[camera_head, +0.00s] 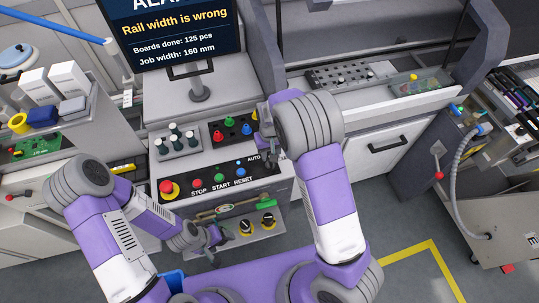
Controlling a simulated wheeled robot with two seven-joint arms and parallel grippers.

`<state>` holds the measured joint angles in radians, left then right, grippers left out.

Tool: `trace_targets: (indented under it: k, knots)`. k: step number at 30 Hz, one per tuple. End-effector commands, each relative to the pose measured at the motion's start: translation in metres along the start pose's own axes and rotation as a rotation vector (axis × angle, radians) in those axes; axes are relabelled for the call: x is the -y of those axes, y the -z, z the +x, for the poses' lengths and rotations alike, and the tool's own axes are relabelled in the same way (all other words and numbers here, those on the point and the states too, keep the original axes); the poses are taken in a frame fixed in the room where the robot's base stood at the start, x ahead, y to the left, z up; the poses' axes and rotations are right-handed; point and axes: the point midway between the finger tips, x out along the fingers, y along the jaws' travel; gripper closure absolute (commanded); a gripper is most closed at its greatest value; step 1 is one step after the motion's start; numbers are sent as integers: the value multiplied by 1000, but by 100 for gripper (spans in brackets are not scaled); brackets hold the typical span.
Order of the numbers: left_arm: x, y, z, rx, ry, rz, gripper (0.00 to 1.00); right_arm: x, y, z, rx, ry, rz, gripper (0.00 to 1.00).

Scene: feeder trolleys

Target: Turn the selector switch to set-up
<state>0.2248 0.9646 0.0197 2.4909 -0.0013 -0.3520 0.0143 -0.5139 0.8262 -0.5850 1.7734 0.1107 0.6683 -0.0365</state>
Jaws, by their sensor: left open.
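The control panel (208,186) has a red button on yellow, then buttons marked STOP, START and RESET. At its right end is the label AUTO (253,159). The selector switch beside this label is largely hidden by my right gripper (268,142), so its setting cannot be read. My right gripper is over that end of the panel; its fingers are dark and small, and whether they touch the switch cannot be told. My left gripper (222,240) is open, low in front of the machine, just left of two black knobs on a lower grey plate.
The screen (175,29) reads "Rail width is wrong", job width 160 mm. The lower black knobs (245,226) (268,219) sit below the panel. Button boxes (178,142) stand above it. A trolley (452,160) stands right; shelves with boxes (69,78) stand left.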

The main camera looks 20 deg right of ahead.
Motion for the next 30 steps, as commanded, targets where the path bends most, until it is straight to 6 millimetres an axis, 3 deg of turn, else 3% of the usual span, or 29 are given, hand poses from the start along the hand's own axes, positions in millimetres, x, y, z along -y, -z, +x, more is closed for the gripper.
trace_targets:
  k: [3, 9, 19, 26, 30]
  knots:
    - [0, 0, 0, 1, 0, 0, 25, 0, -1, 21, 3, -1, 0, 62]
    - [0, 0, 0, -1, 0, 0, 25, 0, 0, 42, 1, 0, -1, 62]
    - [0, 0, 0, 0, 0, 0, 25, 0, 0, 45, -2, 1, 0, 62]
    - [0, 0, 0, -1, 0, 0, 25, 0, 0, 45, -1, 1, 0, 97]
    - [0, 0, 0, -1, 0, 0, 25, 0, 0, 45, -1, 1, 0, 100]
